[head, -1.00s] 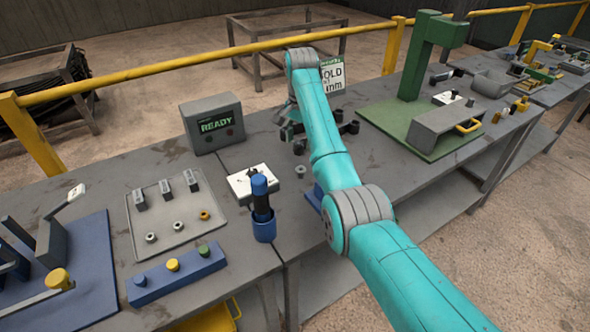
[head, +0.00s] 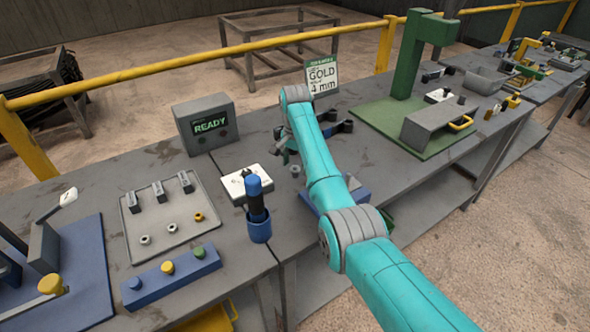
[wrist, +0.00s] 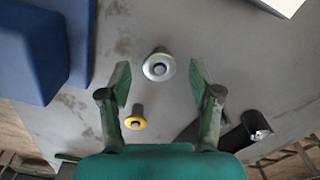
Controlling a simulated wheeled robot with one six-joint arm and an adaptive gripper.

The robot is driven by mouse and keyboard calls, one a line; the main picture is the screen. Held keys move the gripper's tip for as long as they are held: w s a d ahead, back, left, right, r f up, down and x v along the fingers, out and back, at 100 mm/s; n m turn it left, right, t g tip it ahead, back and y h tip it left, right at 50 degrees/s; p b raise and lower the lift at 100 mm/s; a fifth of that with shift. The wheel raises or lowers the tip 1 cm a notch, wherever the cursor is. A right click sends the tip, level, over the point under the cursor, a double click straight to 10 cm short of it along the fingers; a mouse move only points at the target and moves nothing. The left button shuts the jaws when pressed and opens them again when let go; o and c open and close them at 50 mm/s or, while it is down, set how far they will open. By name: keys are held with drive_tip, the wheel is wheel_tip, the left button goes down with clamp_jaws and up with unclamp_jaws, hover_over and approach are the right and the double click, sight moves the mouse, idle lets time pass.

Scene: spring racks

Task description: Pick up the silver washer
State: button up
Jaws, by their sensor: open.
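A silver washer (wrist: 158,68), a pale ring with a grey centre and a short stub showing behind it, is on the grey bench in the wrist view. It appears as a small grey piece (head: 295,171) beside my forearm in the head view. My gripper (wrist: 159,76) is open and empty, with one green finger on each side of the washer in the picture; I cannot tell the height gap. In the head view my gripper (head: 284,148) is partly hidden behind my arm. A yellow-ringed piece (wrist: 135,122) lies nearer my palm, by the left finger.
A blue fixture (wrist: 75,40) stands left in the wrist view, and a dark cylinder (wrist: 245,133) lies right. In the head view, a tray (head: 180,245) holds more small rings. A white box (head: 238,187), a blue cup (head: 259,230) and a sign (head: 321,76) are near.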

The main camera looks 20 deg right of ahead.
drive_tip(key=shift+f, duration=0.25)
idle(0.5)
drive_tip(key=c, duration=1)
